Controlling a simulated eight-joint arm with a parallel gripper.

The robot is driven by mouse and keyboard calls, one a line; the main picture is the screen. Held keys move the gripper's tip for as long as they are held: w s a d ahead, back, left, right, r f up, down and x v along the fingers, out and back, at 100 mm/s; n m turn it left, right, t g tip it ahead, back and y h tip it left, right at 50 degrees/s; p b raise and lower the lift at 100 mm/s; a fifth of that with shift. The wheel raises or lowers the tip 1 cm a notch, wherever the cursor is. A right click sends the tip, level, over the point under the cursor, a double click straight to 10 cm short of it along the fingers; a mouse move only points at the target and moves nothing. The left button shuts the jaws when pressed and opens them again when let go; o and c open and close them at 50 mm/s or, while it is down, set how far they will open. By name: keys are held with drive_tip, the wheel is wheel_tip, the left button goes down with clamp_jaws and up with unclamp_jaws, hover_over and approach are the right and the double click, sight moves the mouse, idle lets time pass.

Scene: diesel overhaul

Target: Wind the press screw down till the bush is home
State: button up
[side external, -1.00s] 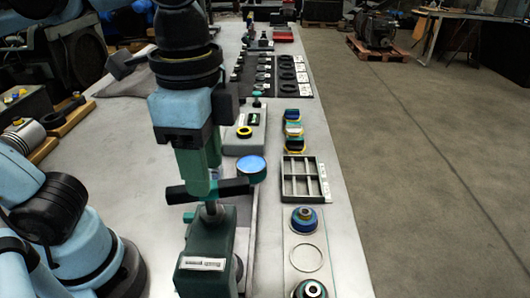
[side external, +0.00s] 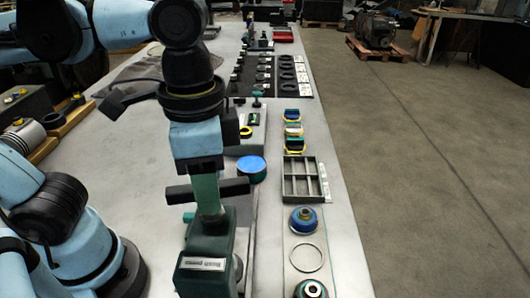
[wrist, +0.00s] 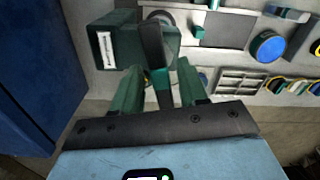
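The dark green press (side external: 207,262), with a white label on its front, stands at the near edge of the bench. It also shows in the wrist view (wrist: 135,45). Its black cross-handle (side external: 237,187) lies roughly level across the top in the side view. In the wrist view, the handle (wrist: 152,45) runs between my gripper's green fingers. My gripper (wrist: 160,70) points down at the press, its fingers apart on either side of the handle, with gaps showing. In the side view, a finger (side external: 206,190) crosses in front of the handle. The screw is mostly hidden. I cannot see the bush in the press.
A blue-topped round tin (side external: 251,167) stands just behind the handle's right end. A grey divided tray (side external: 301,178), a blue-rimmed ringed part (side external: 303,220) and a thin ring (side external: 306,257) lie to the right. A dark hammer-like tool (side external: 120,100) lies left.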

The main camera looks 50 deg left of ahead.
clamp_jaws()
drive_tip(key=shift+m, duration=1.1)
drive_tip(key=shift+o, duration=0.5)
unclamp_jaws()
drive_tip(key=shift+r, duration=2.7)
